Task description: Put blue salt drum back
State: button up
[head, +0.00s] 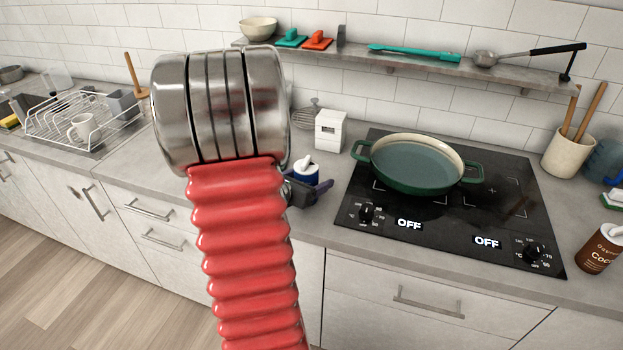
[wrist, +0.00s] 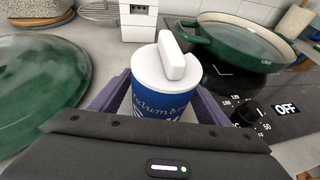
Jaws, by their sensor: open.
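The blue salt drum (wrist: 160,100), with a white top and a raised white spout or tab, stands upright on the counter in the wrist view. In the head view it is partly hidden behind my arm and gripper (head: 308,190), left of the stove. My gripper (wrist: 160,108) has its purple fingers on both sides of the drum. They are open around it, and I cannot tell whether either finger touches it. The drum's lower part is hidden by the gripper body in the wrist view.
A white box-shaped item (head: 330,131) stands behind the drum. A green pan (head: 418,164) sits on the black stove (head: 500,215) to the right. A green round lid-like thing (wrist: 40,90) lies left. A wall shelf (head: 420,73) holds utensils. A dish rack (head: 85,120) stands far left.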

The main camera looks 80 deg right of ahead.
jog(key=shift+r, duration=0.1)
jog(key=shift+w+a+r, duration=0.2)
jog(key=shift+a+r, duration=0.05)
jog(key=shift+a, duration=0.2)
jog(key=v, duration=1.1)
jog(key=shift+s, duration=0.1)
dwell(0.4)
